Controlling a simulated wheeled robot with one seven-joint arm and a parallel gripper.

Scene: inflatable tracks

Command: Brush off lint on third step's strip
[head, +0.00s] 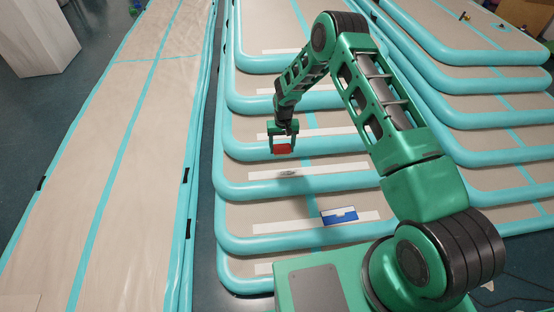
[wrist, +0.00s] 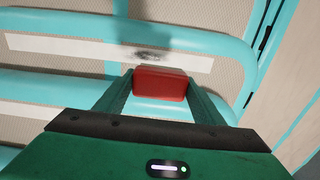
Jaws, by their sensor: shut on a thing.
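My gripper (head: 283,138) is shut on a red block (head: 283,149), which also shows between the fingers in the wrist view (wrist: 161,84). A dark grey patch of lint (head: 289,173) lies on a white strip (head: 335,169), the third strip up from the bottom of the stepped tracks. In the wrist view the lint (wrist: 151,55) is just beyond the block, near one end of the strip (wrist: 70,46). In the head view the block appears above the lint, with a gap between them. Its exact height over the step is hard to tell.
A blue and white box (head: 339,215) lies on the strip below. Teal inflated tubes (head: 300,187) edge each step. A long flat track (head: 110,160) runs along the left, past a narrow dark gap. More stepped tracks (head: 480,80) stand at the right.

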